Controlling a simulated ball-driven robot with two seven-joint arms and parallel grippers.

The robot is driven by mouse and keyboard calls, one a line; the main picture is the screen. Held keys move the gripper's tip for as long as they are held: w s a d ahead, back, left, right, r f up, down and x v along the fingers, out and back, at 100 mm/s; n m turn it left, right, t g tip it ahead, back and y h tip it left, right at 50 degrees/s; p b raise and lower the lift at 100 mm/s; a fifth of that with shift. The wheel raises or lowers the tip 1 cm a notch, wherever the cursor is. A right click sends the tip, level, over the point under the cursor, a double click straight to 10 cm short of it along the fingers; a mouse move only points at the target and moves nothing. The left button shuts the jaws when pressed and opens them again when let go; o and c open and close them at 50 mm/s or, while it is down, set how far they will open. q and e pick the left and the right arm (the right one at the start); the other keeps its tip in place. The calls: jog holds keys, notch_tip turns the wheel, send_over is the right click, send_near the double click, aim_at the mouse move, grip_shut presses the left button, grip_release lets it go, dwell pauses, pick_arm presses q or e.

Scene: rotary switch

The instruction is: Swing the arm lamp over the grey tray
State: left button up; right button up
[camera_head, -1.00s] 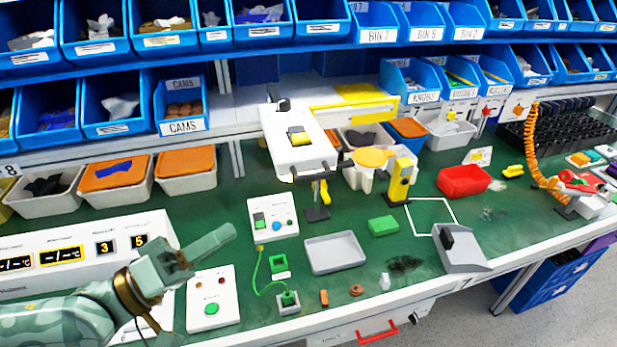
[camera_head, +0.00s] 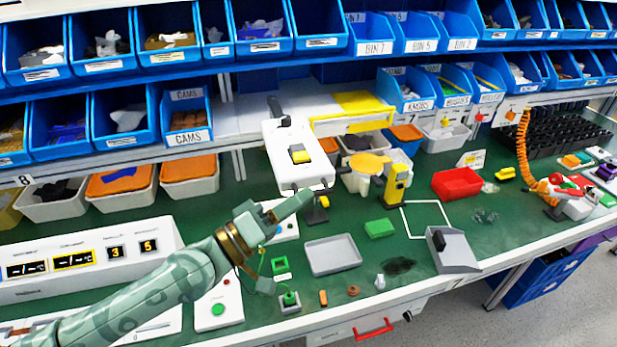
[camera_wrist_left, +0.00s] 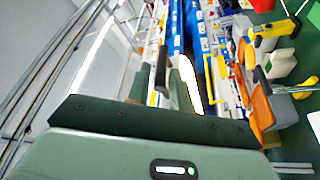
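The arm lamp, by its look, is the white box-shaped head (camera_head: 295,160) with a yellow part on top and a black bar along its front edge. It hangs above the bench, up and left of the grey tray (camera_head: 333,254). The tray lies flat, with nothing seen in it. My left gripper (camera_head: 300,203) reaches in from the left, just below the lamp's front edge. In the left wrist view its fingers (camera_wrist_left: 163,88) look parted, with a dark bar near them; whether they touch it I cannot tell. My right gripper is not in view.
A black-based stand (camera_head: 315,214) and a yellow upright device (camera_head: 397,185) stand behind the tray. A green block (camera_head: 380,228) and a grey sloped box (camera_head: 452,250) lie to its right. A white panel with displays (camera_head: 90,257) is at the left. Blue bins line the shelves above.

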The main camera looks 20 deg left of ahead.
pick_arm(q)
jog(key=shift+p+x, duration=0.35)
jog(key=shift+x, duration=1.05)
jog(key=shift+f, duration=0.1)
grip_shut()
